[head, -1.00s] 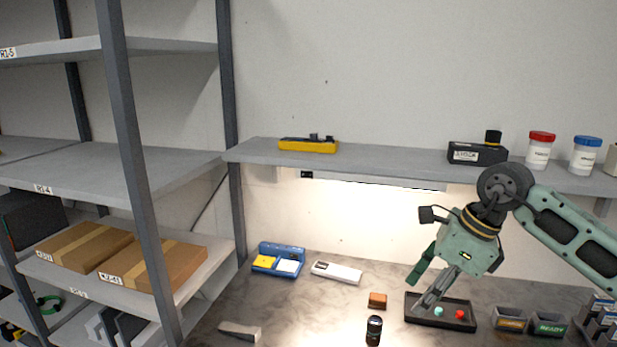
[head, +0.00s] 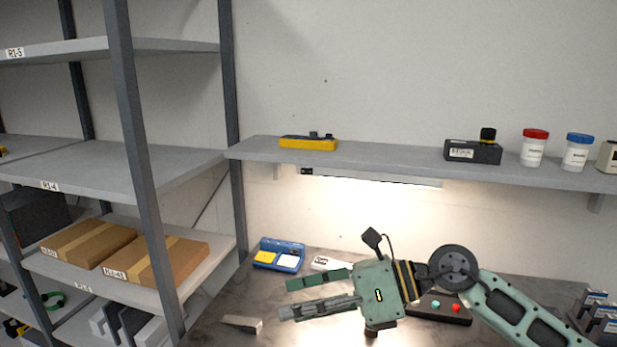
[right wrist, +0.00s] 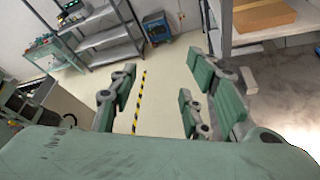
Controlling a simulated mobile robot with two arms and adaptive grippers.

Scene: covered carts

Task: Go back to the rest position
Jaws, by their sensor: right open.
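My right gripper (head: 305,295) reaches in from the right over the workbench in the head view, with its fingers pointing left. It is open and empty. The arm hides part of the bench, including part of a white device (head: 328,263) and part of a black tray (head: 455,318) with a teal and a red button-like item. My left gripper is not in view.
A grey shelving rack (head: 135,170) with cardboard boxes (head: 160,262) stands left of the bench. A wall shelf (head: 380,163) above holds a yellow tool, a black box and lidded jars. A blue device (head: 279,254) and a grey wedge (head: 243,323) lie on the bench. A striped floor line (right wrist: 139,100) shows.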

